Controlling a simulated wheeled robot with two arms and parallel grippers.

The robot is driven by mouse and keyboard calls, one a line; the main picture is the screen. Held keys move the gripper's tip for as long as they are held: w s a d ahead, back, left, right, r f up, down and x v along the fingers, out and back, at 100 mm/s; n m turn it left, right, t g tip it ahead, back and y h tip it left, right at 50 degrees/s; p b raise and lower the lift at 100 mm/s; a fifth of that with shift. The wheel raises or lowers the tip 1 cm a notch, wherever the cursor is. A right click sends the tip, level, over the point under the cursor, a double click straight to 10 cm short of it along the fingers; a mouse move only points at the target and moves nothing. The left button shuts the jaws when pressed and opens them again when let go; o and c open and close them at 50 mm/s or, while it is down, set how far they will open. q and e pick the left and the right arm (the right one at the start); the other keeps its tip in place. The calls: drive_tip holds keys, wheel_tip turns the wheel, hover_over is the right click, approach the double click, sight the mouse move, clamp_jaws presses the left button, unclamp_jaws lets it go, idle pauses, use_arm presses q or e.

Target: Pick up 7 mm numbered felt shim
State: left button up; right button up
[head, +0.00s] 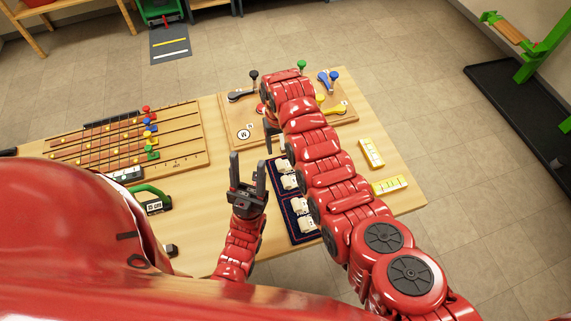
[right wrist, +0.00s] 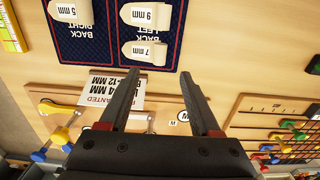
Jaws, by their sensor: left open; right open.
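The 7 mm felt shim (right wrist: 145,52) is a cream tab with a printed label, lying on the dark blue mat (right wrist: 98,58) in its back left area. A 9 mm shim (right wrist: 145,16) lies beside it. My right gripper (right wrist: 160,76) is open and empty, its fingertips just short of the 7 mm shim in the picture; the height gap is hard to tell. In the head view, several cream shims (head: 290,182) show on the mat, their labels too small to read, and my right arm covers part of it. My left gripper (head: 248,163) is open and empty, left of the mat.
A 5 mm shim (right wrist: 68,10) lies in the back right area. A wooden board with coloured knobs (head: 340,113) and a printed white card (right wrist: 110,87) are beyond the mat.

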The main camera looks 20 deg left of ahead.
drive_tip(key=b, duration=0.2)
hover_over(280, 164)
wheel_tip(280, 164, down, 5)
drive_tip(key=shift+r, duration=0.1)
wheel_tip(280, 164, down, 6)
drive_tip(key=b, duration=0.3)
drive_tip(key=shift+r+b, duration=0.25)
drive_tip(key=shift+b, duration=0.05)
drive_tip(key=shift+r, duration=0.1)
drive_tip(key=shift+c, duration=0.2)
clamp_jaws()
